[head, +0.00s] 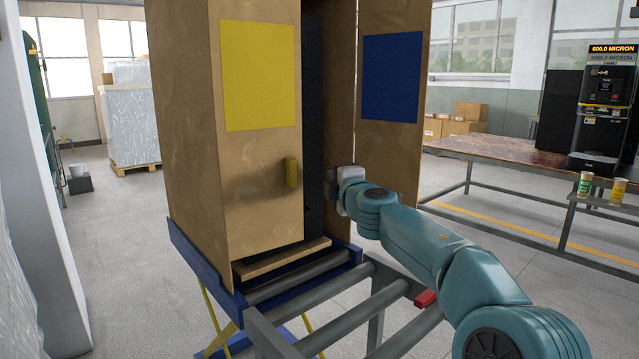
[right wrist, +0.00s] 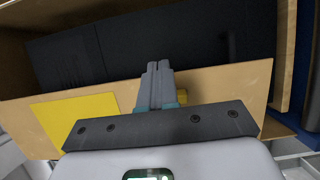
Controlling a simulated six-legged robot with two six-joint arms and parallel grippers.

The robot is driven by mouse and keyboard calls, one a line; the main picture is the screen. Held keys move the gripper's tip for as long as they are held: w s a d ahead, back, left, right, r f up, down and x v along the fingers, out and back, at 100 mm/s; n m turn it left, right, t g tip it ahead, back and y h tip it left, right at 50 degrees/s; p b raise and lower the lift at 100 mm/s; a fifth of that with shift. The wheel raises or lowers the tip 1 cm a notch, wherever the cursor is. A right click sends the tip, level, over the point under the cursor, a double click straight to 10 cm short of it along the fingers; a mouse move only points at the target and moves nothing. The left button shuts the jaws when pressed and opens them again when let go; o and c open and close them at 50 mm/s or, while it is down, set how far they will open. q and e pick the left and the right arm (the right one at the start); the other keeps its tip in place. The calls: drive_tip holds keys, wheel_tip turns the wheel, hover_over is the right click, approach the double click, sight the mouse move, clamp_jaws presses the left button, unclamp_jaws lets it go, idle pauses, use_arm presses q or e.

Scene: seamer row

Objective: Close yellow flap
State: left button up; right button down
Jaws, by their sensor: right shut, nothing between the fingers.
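The yellow flap (head: 255,190) is a brown board with a yellow square (head: 259,76) and a yellow handle (head: 291,172). It stands ajar at the front of a tall crate, with a gap at its right edge. My right gripper (head: 332,188) is just right of that edge, by the opening. In the right wrist view its fingers (right wrist: 155,85) are shut and empty, in front of the flap (right wrist: 225,85). The handle (right wrist: 182,96) is partly hidden beside them; contact cannot be told. My left gripper is not in view.
A flap with a blue square (head: 392,77) stands open at the right. A dark object (head: 313,120) fills the crate's inside. A roller conveyor (head: 335,300) lies in front below. A table (head: 520,150) stands at the right.

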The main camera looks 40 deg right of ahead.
drive_tip(key=s+d, duration=0.3)
drive_tip(key=s, duration=0.1)
drive_tip(key=m+t+y+p, duration=0.1)
drive_tip(key=m+y+p, duration=0.4)
drive_tip(key=m+p, duration=1.65)
approach(295, 173)
drive_tip(key=w+n+p, duration=0.2)
drive_tip(key=p, duration=0.1)
drive_tip(key=w+n+p, duration=0.2)
drive_tip(key=p, duration=0.1)
drive_tip(key=w+d+n+p, duration=0.1)
drive_tip(key=w+n+p, duration=0.1)
drive_tip(key=n+p, duration=0.1)
drive_tip(key=shift+w+f+p, duration=0.1)
drive_tip(key=shift+w+p, duration=0.25)
drive_tip(key=shift+p, duration=0.15)
